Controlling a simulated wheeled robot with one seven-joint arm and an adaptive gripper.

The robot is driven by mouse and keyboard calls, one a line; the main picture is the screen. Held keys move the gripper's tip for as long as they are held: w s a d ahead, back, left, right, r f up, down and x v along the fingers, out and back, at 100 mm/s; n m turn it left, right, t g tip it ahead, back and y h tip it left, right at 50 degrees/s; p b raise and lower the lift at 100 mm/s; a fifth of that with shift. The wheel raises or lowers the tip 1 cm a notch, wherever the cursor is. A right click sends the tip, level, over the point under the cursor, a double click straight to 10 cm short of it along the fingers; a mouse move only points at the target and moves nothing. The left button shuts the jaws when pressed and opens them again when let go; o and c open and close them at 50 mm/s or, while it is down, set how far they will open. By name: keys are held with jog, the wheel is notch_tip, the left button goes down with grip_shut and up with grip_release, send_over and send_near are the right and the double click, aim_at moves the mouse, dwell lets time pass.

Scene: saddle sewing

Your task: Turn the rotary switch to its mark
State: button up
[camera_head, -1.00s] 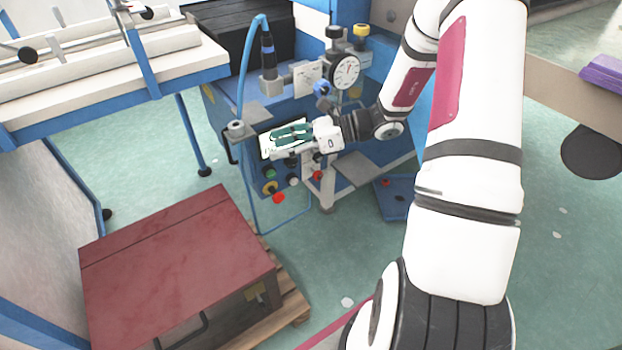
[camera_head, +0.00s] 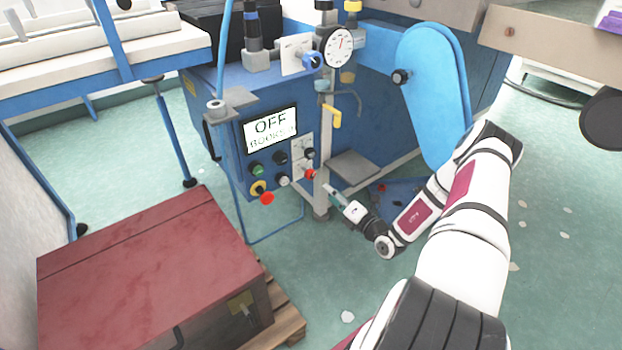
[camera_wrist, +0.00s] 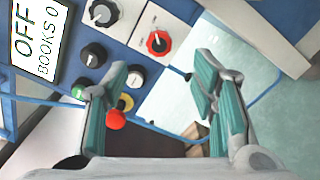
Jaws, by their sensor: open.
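The control panel on the blue machine (camera_head: 228,120) carries several knobs and buttons. A pale plate holds a red knob (camera_head: 310,173) with a dark knob (camera_head: 309,153) above it; a black knob (camera_head: 280,157) sits left of them. I cannot tell which is the rotary switch, and no mark is readable. The wrist view shows the red knob (camera_wrist: 158,42), the grey-black knob (camera_wrist: 103,12) and the black knob (camera_wrist: 93,55). My gripper (camera_head: 331,190) is open and empty, below and right of the red knob. Its green fingers (camera_wrist: 160,68) are spread, touching no knob that I can see.
The display (camera_head: 270,128) reads OFF and BOOKS 0. A red emergency stop (camera_head: 267,198), green button (camera_head: 256,168) and white button (camera_head: 284,180) are close by. A grey shelf (camera_head: 352,168) juts out near my gripper. A red-topped box (camera_head: 150,270) stands on a pallet.

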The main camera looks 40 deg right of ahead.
aim_at(312, 176)
jog(key=w+b, duration=0.2)
jog(key=w, duration=0.4)
jog(key=w+b, duration=0.2)
jog(key=w, duration=0.3)
jog(key=shift+w+a, duration=0.2)
jog(key=shift+w, duration=0.2)
jog(key=c, duration=1.1)
